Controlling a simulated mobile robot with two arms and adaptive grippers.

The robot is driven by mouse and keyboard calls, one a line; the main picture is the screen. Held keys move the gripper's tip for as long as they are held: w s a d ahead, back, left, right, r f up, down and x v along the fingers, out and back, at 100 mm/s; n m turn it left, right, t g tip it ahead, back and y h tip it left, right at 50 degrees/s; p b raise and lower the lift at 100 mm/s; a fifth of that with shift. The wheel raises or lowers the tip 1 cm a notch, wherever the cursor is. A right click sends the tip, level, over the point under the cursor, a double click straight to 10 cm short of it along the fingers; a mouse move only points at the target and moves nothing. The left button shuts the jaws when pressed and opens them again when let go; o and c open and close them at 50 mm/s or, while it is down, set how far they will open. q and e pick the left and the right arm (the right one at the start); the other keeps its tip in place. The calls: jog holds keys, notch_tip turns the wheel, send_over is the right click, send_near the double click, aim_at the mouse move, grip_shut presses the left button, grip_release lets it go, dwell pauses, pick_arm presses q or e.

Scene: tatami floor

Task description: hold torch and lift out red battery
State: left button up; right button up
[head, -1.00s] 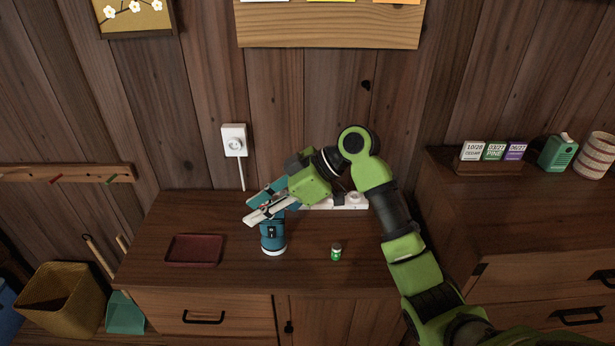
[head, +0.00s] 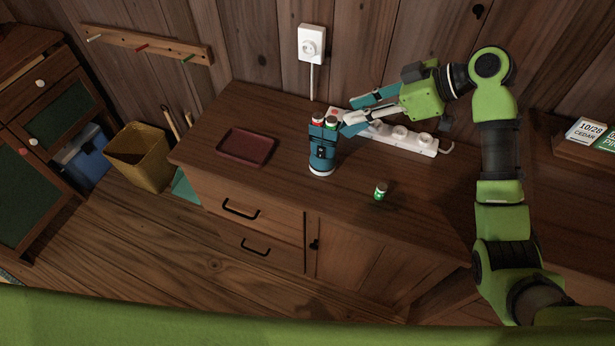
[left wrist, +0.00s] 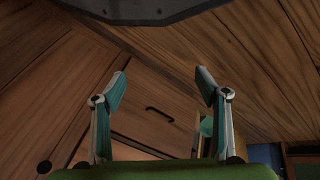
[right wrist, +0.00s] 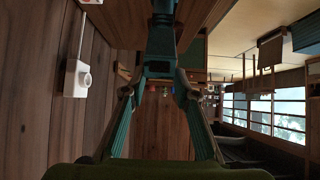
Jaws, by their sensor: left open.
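The blue torch (head: 321,155) stands upright on the cabinet top. In its open upper end show a red battery (head: 318,119) and a green-topped battery (head: 331,123). A separate green battery (head: 380,191) stands to the torch's right.
A dark red tray (head: 246,147) lies left of the torch. A white power strip (head: 400,138) lies behind, below the wall socket (head: 312,44). A yellow basket (head: 140,157) stands on the floor at left. The cabinet front (head: 262,220) has drawers with handles.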

pick_arm(q)
jog(key=w+d+r+n+t+h, duration=0.1)
jog(key=w+d+r+n+t, duration=0.2)
jog(key=w+d+r+n, duration=0.4)
pick_arm(e)
jog(key=shift+d, duration=0.2)
jog(key=shift+a, duration=0.1)
pick_arm(q)
jog(key=n+t+h, duration=0.3)
jog(key=n+t, duration=0.6)
jog(key=n, duration=1.2)
send_near(320, 153)
jog(key=x, duration=1.2)
jog(key=shift+w+f, duration=0.1)
jog(key=shift+w, duration=0.3)
jog(key=shift+c, duration=0.4)
